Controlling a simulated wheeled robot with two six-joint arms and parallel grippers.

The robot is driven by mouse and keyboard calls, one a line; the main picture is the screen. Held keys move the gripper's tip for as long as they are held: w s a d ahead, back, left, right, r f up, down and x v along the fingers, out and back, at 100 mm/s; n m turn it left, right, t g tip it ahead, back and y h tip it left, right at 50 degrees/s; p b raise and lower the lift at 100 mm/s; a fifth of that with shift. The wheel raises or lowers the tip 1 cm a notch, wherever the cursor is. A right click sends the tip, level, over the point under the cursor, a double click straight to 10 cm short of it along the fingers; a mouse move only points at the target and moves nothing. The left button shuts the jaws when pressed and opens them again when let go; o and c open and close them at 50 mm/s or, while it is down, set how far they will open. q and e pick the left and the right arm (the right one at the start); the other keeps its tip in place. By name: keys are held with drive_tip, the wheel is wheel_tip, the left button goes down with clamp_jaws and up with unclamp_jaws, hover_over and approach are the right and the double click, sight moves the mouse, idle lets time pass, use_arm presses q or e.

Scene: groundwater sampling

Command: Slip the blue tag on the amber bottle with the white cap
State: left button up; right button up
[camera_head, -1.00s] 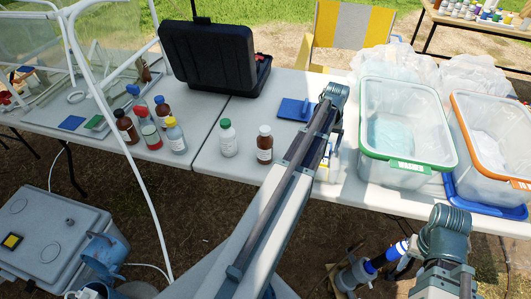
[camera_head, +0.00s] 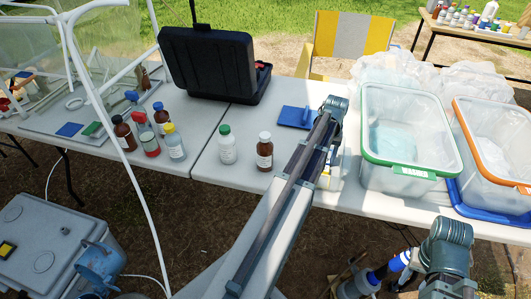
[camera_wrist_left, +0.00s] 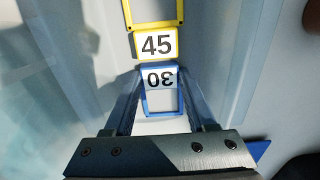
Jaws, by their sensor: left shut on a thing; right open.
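The amber bottle with the white cap (camera_head: 264,152) stands upright on the white table, left of my left arm in the head view. The blue tag (camera_wrist_left: 162,92), a frame with an open window and the number 30, is between the fingers of my left gripper (camera_wrist_left: 160,98), which is shut on it. A yellow tag marked 45 (camera_wrist_left: 156,43) lies just beyond it. In the head view my left arm mostly hides its own gripper and the blue tag. My right gripper (camera_head: 350,282) is open and low, in front of the table.
A green-capped white bottle (camera_head: 227,146) stands left of the amber bottle. Several other bottles stand farther left. A blue object (camera_head: 296,116) lies behind, near a black case (camera_head: 212,65). A green-rimmed bin (camera_head: 408,135) and an orange-rimmed bin (camera_head: 495,150) stand right.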

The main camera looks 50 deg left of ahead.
use_arm(q)
drive_tip(key=shift+r+p, duration=3.05)
use_arm(e)
wheel_tip(320, 180, up, 6)
